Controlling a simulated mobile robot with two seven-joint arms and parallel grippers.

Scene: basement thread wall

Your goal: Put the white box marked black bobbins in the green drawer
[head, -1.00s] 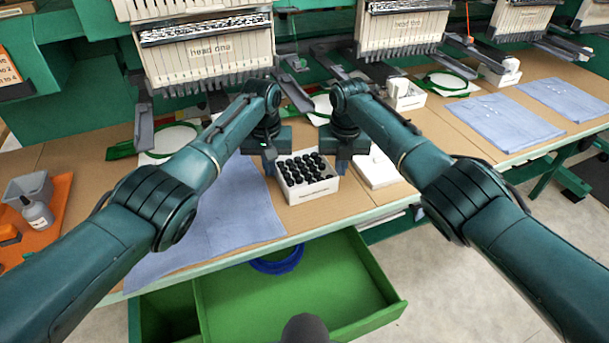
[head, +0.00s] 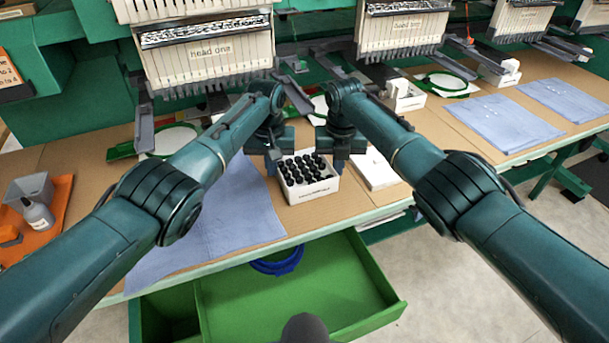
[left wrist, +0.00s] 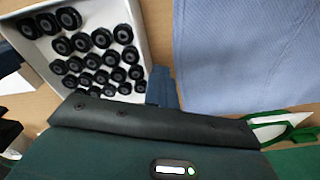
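The white box (head: 318,190) stands upright on the tan table, filled with black bobbins; its front print is too small to read. My left gripper (head: 271,158) is at the box's left side and my right gripper (head: 339,158) at its right side, both pointing down. The left wrist view shows the open box (left wrist: 148,35) with a blue-grey finger of my left gripper (left wrist: 162,87) close against its outer wall. I cannot tell contact or finger opening. The green drawer (head: 375,275) is pulled out below the table edge, with a blue ring-shaped item (head: 278,264) at its back.
A blue cloth (head: 225,205) lies left of the box. A flat white item (head: 372,170) lies close on its right. Machine heads (head: 210,50) stand behind. An orange tray (head: 50,215) with a grey bin and bottle is at far left. The drawer's middle is clear.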

